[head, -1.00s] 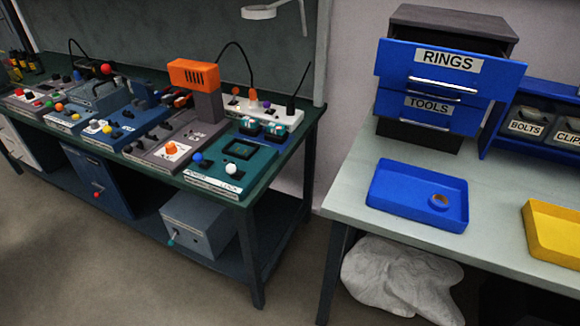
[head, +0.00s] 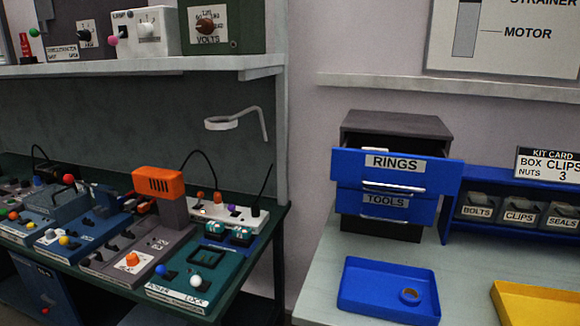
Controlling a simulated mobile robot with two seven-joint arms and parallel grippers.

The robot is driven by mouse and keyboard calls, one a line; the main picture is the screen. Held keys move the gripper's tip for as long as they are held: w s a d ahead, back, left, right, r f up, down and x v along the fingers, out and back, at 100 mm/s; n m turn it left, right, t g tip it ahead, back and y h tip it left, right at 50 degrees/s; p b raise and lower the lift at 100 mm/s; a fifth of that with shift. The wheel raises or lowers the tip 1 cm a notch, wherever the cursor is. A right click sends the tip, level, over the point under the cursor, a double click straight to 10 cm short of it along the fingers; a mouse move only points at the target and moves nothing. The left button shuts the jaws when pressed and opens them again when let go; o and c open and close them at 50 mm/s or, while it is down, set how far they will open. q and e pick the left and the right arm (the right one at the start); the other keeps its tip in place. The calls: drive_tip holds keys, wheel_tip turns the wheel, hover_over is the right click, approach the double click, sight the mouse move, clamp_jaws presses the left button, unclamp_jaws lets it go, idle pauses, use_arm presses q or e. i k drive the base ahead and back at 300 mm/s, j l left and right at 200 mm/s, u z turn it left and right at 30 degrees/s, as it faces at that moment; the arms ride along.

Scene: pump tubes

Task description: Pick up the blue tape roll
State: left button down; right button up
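The tray sits on the pale workbench on the right, below the drawer unit. Neither of my grippers shows in the head view.
A drawer unit (head: 398,126) stands behind the tray, its RINGS drawer (head: 430,168) pulled out. A yellow tray (head: 535,303) lies to the right. Labelled bins (head: 519,212) stand in a blue rack. A dark green bench (head: 265,232) with several control boxes is on the left.

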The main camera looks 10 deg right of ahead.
sight(408, 303)
drive_tip(key=z, duration=1.3)
